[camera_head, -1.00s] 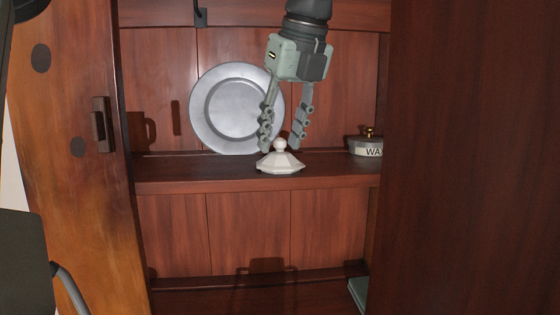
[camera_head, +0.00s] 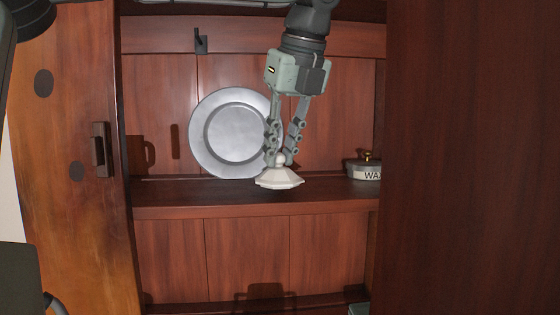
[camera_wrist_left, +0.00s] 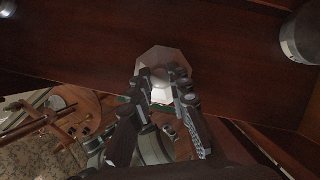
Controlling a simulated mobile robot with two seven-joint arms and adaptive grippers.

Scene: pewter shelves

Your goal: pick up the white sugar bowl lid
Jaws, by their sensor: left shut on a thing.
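The white sugar bowl lid (camera_head: 279,180) is at the shelf, an eight-sided low cone with a knob on top. My left gripper (camera_head: 281,160) comes down from above and is shut on the lid's knob, its fingers hiding much of the knob. I cannot tell in the head view whether the lid's rim still touches the shelf (camera_head: 200,197). In the left wrist view the lid (camera_wrist_left: 163,62) shows between and beyond the fingertips of the left gripper (camera_wrist_left: 162,92). My right gripper is not in view.
A pewter plate (camera_head: 225,135) leans on the back wall just left of and behind the gripper. A grey tin (camera_head: 362,171) with lettering stands at the shelf's right. Wooden panels close in at the left (camera_head: 70,130) and right (camera_head: 470,160). The shelf left of the lid is clear.

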